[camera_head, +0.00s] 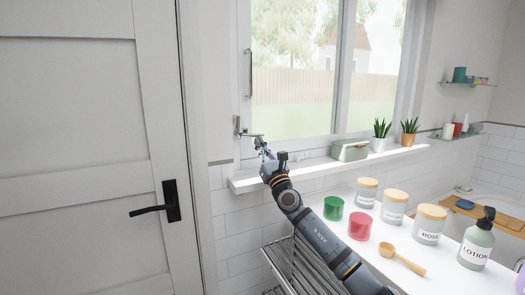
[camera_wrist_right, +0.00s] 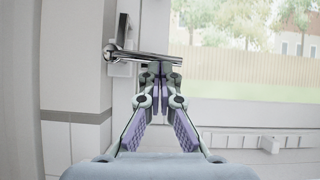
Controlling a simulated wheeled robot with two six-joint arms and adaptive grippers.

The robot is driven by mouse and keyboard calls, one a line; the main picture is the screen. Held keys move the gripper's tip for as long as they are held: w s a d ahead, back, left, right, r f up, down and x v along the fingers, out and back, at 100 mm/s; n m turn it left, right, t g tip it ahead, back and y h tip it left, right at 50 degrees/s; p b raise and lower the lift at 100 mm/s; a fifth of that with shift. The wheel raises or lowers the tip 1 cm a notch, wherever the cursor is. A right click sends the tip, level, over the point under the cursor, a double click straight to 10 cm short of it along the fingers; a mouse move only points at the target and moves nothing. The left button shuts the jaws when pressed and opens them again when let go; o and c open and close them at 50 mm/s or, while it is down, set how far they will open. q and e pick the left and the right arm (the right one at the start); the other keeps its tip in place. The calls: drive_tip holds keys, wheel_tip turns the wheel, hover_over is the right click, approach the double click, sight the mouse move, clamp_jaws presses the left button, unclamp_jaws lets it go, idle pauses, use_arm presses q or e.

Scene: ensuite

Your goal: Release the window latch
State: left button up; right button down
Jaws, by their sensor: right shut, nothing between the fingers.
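The window latch (camera_head: 245,132) is a small metal lever on the lower left of the window frame, its handle pointing right, roughly level. In the right wrist view the latch (camera_wrist_right: 145,55) is a shiny bar running right from its mount. My right gripper (camera_head: 262,145) is at the latch handle, just below it. In the right wrist view its fingertips (camera_wrist_right: 160,72) are together right under the bar's outer half, with nothing visible between them. I cannot tell whether they touch the bar. The window (camera_head: 290,85) looks closed. My left gripper is not in view.
A white sill (camera_head: 320,168) under the window holds a green box (camera_head: 349,150) and two potted plants. A counter below holds green and red cups, labelled jars and a lotion bottle (camera_head: 476,245). A vertical handle (camera_head: 248,72) is above the latch. A door stands at the left.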

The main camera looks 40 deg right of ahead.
drive_tip(key=v, duration=0.7)
idle(0.3)
